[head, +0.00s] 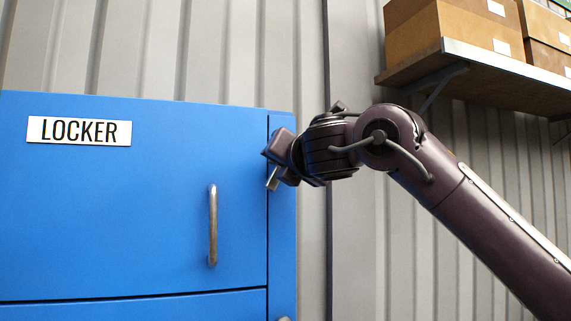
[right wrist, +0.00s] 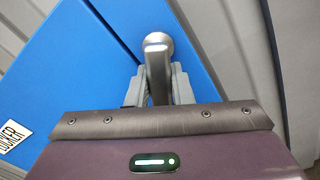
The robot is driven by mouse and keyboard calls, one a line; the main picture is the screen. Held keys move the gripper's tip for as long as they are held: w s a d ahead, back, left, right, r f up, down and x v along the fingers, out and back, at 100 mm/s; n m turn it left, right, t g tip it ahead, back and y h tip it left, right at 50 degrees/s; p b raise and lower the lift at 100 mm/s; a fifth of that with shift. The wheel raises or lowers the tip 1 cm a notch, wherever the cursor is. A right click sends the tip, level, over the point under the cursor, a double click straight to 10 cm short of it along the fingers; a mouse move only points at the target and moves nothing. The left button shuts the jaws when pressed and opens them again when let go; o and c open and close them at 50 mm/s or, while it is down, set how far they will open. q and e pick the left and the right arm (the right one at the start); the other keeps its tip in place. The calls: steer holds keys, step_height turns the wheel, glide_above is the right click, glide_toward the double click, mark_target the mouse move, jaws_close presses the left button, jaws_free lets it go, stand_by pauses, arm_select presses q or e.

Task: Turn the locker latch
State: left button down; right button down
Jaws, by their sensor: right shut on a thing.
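The blue locker (head: 120,220) fills the left of the head view, its door closed, with a LOCKER label (head: 79,131) and a vertical metal handle (head: 213,225). My right gripper (head: 274,168) is at the locker's right edge. In the right wrist view the metal latch (right wrist: 157,55) has a round hub on the blue frame and a lever reaching down between the fingers. My right gripper (right wrist: 158,92) is shut on that lever. In the head view the latch is mostly hidden by the gripper; a metal end (head: 272,180) shows below it. My left gripper is not in view.
A wall shelf (head: 500,70) with cardboard boxes (head: 455,30) stands above my right arm at the upper right. A corrugated grey wall (head: 350,250) lies behind the locker. The space in front of the door is clear.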

steer(key=shift+a+m, duration=0.1)
steer(key=shift+m, duration=0.5)
steer(key=c, duration=1.3)
jaws_free()
steer(key=shift+s, duration=0.15)
steer(key=b+v, duration=0.4)
steer(key=v, duration=0.3)
steer(key=shift+s+r, duration=0.1)
steer(key=shift+s, duration=0.15)
